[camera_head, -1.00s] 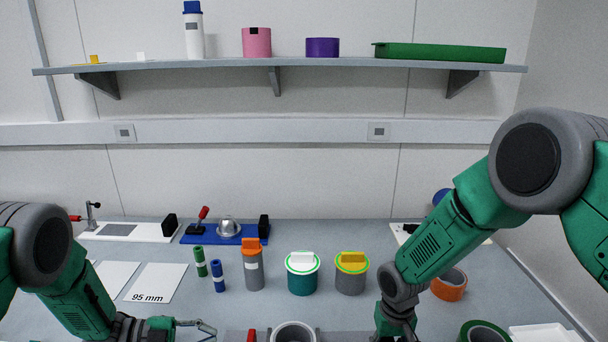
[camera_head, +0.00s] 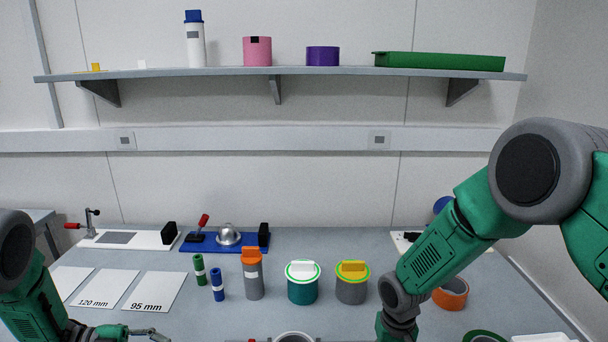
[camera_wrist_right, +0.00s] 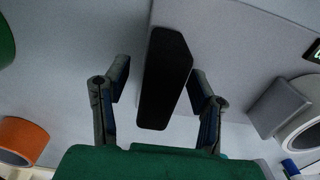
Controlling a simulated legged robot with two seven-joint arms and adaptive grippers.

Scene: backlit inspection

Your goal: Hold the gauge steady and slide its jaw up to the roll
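In the head view a grey roll (camera_head: 294,338) shows only its top rim at the bottom edge, and most of the gauge is below the picture. In the right wrist view a black upright block (camera_wrist_right: 165,78) on a light grey plate stands between the fingers of my right gripper (camera_wrist_right: 158,85). The gripper is open around it, with a clear gap on the left and a very small one on the right. A dark grey block (camera_wrist_right: 279,107) stands beside a pale round roll at the right edge. My left gripper (camera_head: 155,335) is low at the left, partly cut off, apart from the roll.
Cards marked 120 mm (camera_head: 104,288) and 95 mm (camera_head: 154,292) lie left. Green (camera_head: 199,270) and blue (camera_head: 217,284) tubes, a grey bottle (camera_head: 253,280) and two lidded jars (camera_head: 302,288) stand behind the roll. An orange ring (camera_head: 451,294) is at right.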

